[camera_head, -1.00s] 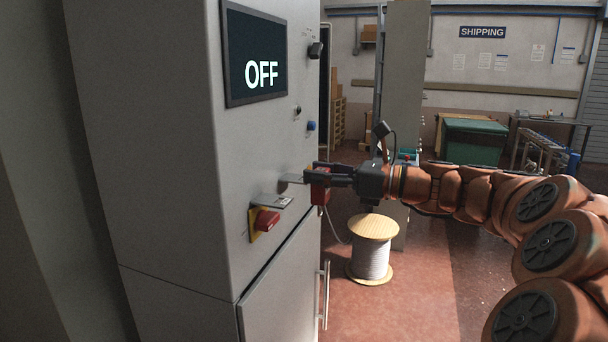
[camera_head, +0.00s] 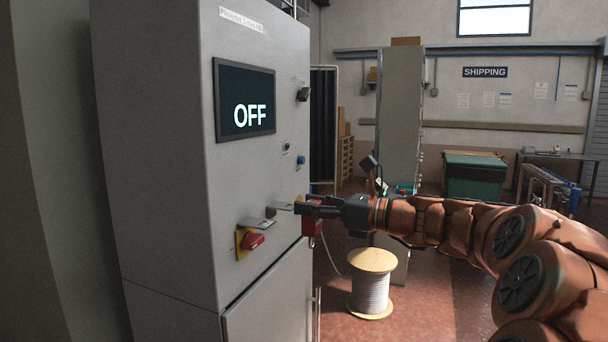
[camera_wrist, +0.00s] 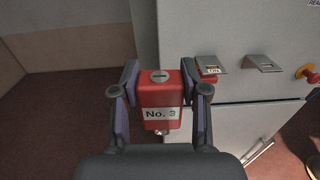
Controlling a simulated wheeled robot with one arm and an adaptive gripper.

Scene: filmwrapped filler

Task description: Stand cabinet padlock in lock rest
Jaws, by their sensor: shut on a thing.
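A red padlock (camera_wrist: 160,100) marked "No. 3" is held between the two fingers of my gripper (camera_wrist: 160,88) in the wrist view. Its keyhole end faces the camera. In the head view my gripper (camera_head: 298,208) is beside the grey cabinet's front, with red (camera_head: 314,228) showing below the fingers. Two grey metal brackets stick out of the cabinet front: a near one (camera_head: 257,224) and one by the fingertips (camera_head: 281,207). In the wrist view one bracket (camera_wrist: 263,62) is bare and the other (camera_wrist: 207,62) has an "ON" label and red under it. I cannot tell which is the lock rest.
The cabinet screen (camera_head: 246,98) reads OFF. A cable spool (camera_head: 370,290) stands on the floor below my arm.

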